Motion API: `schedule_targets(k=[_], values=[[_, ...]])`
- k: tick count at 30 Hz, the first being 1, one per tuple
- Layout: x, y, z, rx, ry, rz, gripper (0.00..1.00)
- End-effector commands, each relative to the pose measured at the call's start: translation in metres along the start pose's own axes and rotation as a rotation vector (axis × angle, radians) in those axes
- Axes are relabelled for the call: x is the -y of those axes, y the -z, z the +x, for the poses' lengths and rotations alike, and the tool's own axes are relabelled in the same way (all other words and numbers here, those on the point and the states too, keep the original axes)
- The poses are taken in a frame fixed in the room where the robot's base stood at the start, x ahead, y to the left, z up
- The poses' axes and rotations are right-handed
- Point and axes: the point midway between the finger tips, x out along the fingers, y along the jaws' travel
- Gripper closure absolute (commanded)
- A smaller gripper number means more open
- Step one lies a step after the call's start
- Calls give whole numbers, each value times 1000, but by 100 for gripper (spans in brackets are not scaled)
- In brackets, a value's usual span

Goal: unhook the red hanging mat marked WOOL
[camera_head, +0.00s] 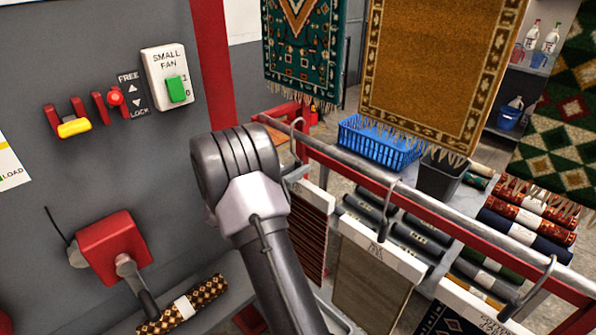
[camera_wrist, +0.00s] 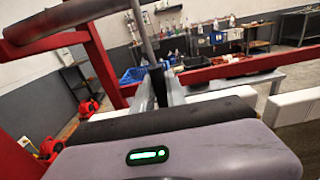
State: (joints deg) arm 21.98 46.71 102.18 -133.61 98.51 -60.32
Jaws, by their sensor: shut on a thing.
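A dark red striped mat (camera_head: 309,236) hangs below the red-and-grey rail in the head view, partly behind my arm. A steel hook (camera_head: 296,140) rises over the rail above it. Its white header (camera_head: 316,192) shows only at the edge, and I cannot read WOOL on it. My gripper's fingers (camera_wrist: 166,86) show in the wrist view, closed around the foot of a thin upright rod (camera_wrist: 143,35) that looks like the mat's hook. My arm hides the fingers in the head view.
A tan mat (camera_head: 368,284) and another mat (camera_head: 447,321) hang to the right on the same rail (camera_head: 420,205). Large rugs (camera_head: 432,70) hang behind. A blue basket (camera_head: 378,146) and rolled rugs (camera_head: 528,215) lie beyond. A grey panel with switches (camera_head: 166,75) stands at left.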

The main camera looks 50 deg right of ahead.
Motion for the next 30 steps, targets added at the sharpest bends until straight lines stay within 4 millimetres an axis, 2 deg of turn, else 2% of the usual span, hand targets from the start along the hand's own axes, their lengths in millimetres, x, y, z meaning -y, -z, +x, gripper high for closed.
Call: schedule_targets(k=[4, 14, 30], values=[[0, -14, 0, 1, 0, 2, 100], [0, -14, -3, 0, -1, 1, 100], [-1, -14, -55, 0, -1, 1, 100]])
